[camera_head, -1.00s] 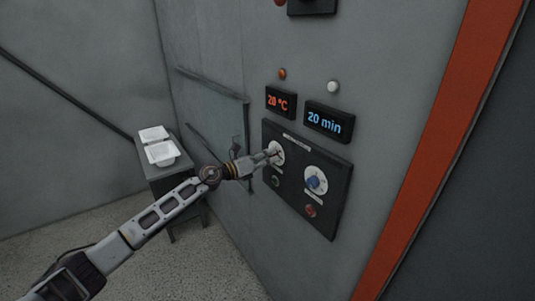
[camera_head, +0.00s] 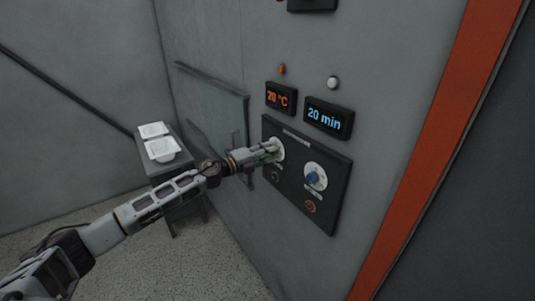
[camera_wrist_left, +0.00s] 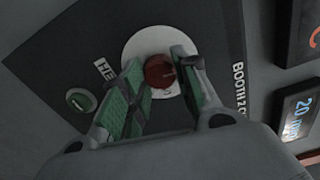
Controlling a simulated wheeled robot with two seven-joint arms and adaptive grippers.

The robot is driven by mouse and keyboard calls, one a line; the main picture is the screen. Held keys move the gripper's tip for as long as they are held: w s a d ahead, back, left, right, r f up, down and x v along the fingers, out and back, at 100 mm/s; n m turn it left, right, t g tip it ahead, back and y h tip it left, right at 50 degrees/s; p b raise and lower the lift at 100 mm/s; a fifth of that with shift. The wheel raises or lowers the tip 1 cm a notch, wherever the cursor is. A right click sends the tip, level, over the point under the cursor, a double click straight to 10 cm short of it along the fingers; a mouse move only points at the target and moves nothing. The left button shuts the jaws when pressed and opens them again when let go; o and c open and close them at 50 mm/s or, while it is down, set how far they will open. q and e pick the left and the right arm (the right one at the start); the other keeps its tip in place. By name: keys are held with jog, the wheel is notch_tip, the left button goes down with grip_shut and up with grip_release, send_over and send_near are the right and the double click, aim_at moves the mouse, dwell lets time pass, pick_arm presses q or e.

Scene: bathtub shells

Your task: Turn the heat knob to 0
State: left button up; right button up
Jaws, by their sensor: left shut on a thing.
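The heat knob (camera_wrist_left: 159,72) is a small dark red knob on a round white dial (camera_head: 279,145), at the upper left of the dark control panel. In the head view my left gripper (camera_head: 270,152) reaches this dial from the left and hides most of the knob. In the left wrist view its two green-padded fingers stand on either side of the red knob, shut on it. The red display (camera_head: 278,98) above reads 20 °C. The dial's number marks are too small to read. My right gripper is not in view.
The blue display (camera_head: 327,118) reads 20 min. Round buttons sit below the dials. A small table (camera_head: 172,176) with two white trays stands at the left.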

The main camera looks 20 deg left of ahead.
pick_arm(q)
jog(key=shift+n, duration=0.6)
jog(key=shift+a, duration=0.1)
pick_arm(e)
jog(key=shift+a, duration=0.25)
pick_arm(q)
jog(key=o, duration=1)
jog(key=shift+o, duration=0.2)
jog(key=v, duration=1.1)
jog(key=shift+s+a, duration=0.3)
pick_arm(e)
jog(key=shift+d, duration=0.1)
